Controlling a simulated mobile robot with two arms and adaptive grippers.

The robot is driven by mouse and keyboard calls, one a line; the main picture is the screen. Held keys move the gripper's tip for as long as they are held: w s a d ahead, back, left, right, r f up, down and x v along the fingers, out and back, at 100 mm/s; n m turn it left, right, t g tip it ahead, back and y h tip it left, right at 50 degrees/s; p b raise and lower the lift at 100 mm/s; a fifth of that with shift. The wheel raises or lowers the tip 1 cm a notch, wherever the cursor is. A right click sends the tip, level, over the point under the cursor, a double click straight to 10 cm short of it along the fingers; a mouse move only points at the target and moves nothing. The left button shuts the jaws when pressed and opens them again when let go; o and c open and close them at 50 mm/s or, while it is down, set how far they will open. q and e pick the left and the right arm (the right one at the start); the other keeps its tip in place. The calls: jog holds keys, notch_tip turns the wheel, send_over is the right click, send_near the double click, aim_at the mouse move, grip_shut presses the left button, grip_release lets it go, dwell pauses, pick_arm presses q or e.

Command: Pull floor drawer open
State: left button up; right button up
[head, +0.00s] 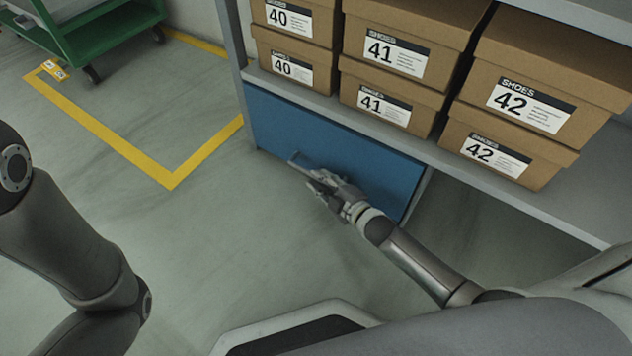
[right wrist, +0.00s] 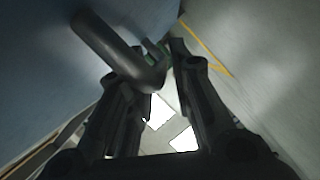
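The floor drawer (head: 335,150) has a blue front and sits under the shoe shelf, close to the floor. Its grey bar handle (head: 296,158) shows at the right gripper's tips in the head view. In the right wrist view the dark handle (right wrist: 108,42) runs in from the upper left, and its bent end lies near the gap between the fingers. My right gripper (head: 318,180) is in front of the drawer face. Its fingers (right wrist: 160,82) stand apart; I cannot tell whether they touch the handle. My left arm is at the left edge, with its gripper out of view.
Shoe boxes (head: 395,60) stand on the shelf (head: 440,158) above the drawer. A green cart (head: 100,30) is at the upper left. Yellow floor tape (head: 170,183) marks a corner. The floor left of the drawer is clear.

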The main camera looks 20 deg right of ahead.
jog(key=shift+b+x, duration=0.45)
jog(key=shift+x, duration=0.8)
jog(key=shift+c, duration=0.3)
grip_shut()
